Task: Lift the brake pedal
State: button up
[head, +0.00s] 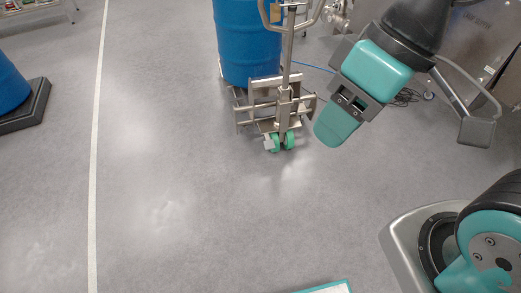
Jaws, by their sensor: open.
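A steel drum trolley (285,95) stands on the floor at the upper middle of the head view. Its green wheels (283,141) are at its lower front. A small light-grey part that looks like the brake pedal (269,143) sits at the left of these wheels; it is too small to tell its angle. My gripper (407,132) hangs to the right of the trolley, open and empty. The gripper is apart from the pedal.
A blue drum (247,40) stands at the trolley. Another blue drum (9,86) rests on a black pallet (30,108) at the left. Steel machinery (485,45) and cables are at the upper right. The floor in front of the trolley is clear.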

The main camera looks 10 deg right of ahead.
aim_at(269, 144)
jog(key=u, duration=0.2)
jog(key=i, duration=0.95)
jog(key=z, duration=0.45)
